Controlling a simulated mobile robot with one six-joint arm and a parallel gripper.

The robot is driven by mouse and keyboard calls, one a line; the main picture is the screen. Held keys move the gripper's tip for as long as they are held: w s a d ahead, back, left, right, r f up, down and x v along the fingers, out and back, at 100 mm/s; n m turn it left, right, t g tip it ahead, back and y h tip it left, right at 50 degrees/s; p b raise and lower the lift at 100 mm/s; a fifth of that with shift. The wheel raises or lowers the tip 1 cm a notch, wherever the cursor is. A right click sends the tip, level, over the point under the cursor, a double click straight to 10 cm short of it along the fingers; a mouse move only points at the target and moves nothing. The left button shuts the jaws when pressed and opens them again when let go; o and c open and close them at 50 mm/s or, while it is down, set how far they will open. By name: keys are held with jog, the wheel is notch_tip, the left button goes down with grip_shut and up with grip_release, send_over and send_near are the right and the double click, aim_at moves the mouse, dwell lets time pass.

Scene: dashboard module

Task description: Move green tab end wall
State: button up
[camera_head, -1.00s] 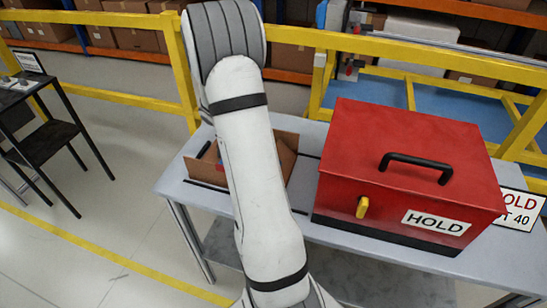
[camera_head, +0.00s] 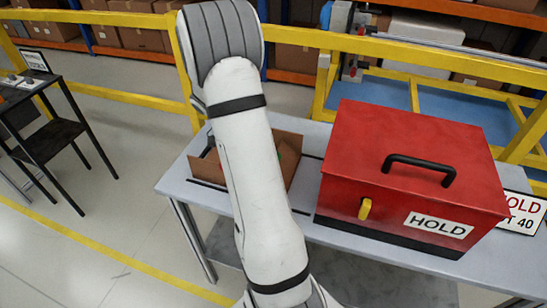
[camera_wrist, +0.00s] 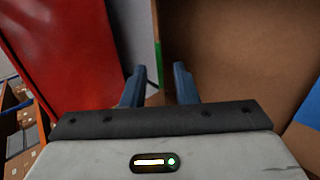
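An open cardboard carton (camera_head: 207,168) stands on the grey table, partly hidden behind my arm in the head view. In the wrist view its brown wall (camera_wrist: 215,50) fills the right side. A narrow green strip (camera_wrist: 160,62) runs along a wall edge there, ahead of the gap between my fingers. My gripper (camera_wrist: 160,82) is open, with its two blue-grey fingers apart on either side of that edge's line. I cannot tell whether either finger touches the wall. The gripper is hidden in the head view.
A red box (camera_head: 410,170) with a black handle, a yellow latch and a HOLD label stands right of the carton on the grey table (camera_head: 345,240). A yellow rail (camera_head: 400,48) runs behind. A small black table (camera_head: 55,140) stands at the far left.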

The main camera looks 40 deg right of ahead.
jog(key=shift+v, duration=1.75)
jog(key=shift+c, duration=0.4)
